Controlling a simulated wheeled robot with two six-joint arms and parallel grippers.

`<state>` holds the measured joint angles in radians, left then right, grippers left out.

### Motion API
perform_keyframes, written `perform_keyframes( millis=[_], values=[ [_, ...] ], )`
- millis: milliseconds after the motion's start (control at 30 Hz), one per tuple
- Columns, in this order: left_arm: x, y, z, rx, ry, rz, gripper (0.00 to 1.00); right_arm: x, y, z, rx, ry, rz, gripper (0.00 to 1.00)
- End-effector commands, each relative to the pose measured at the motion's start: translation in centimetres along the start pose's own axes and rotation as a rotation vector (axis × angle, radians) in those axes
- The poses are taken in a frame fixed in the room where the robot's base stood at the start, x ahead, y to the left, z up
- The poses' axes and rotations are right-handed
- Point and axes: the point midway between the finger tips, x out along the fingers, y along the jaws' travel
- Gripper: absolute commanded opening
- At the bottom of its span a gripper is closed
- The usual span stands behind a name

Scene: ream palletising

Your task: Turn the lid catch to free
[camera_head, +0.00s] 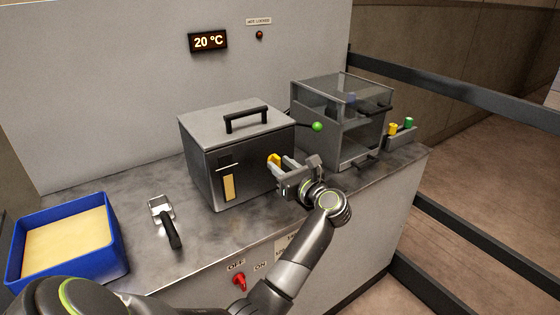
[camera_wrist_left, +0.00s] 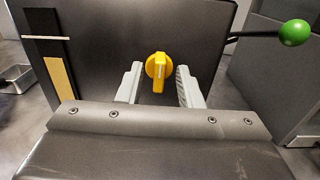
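The lid catch is a yellow knob (camera_wrist_left: 159,68) with a pale line on it, on the front face of a dark box (camera_head: 222,160) with a grey lid (camera_head: 225,122) and black handle. The line looks about upright in the left wrist view. In the head view the knob (camera_head: 274,159) shows just past my fingertips. My left gripper (camera_head: 285,166) is open; in the left wrist view its fingers (camera_wrist_left: 158,85) stand either side of the knob, with gaps visible. Whether the fingertips reach beside the knob or stop short is hard to tell. My right gripper is not in view.
A lever with a green ball (camera_head: 317,126) sticks out at the box's right. A clear-walled cabinet (camera_head: 345,115) stands beyond it. A scoop (camera_head: 165,220) and a blue tray (camera_head: 110,235) lie to the left. A red switch (camera_head: 239,281) is on the counter front.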

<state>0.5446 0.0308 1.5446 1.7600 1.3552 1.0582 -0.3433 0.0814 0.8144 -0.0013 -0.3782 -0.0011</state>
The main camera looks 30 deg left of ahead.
Motion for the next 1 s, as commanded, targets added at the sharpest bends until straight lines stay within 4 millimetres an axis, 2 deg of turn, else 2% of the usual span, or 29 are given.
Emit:
perform_keyframes(
  millis=[267,533,1000],
  values=[
    [0.08,0.03,-0.05,0.0,0.0,0.0,0.33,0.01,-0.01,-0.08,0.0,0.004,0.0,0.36],
    [0.06,0.03,-0.04,0.0,0.001,0.0,0.0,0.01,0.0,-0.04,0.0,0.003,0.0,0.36],
    [0.04,-0.03,0.16,0.073,0.001,-0.001,0.0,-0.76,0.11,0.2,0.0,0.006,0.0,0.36]
  ],
)
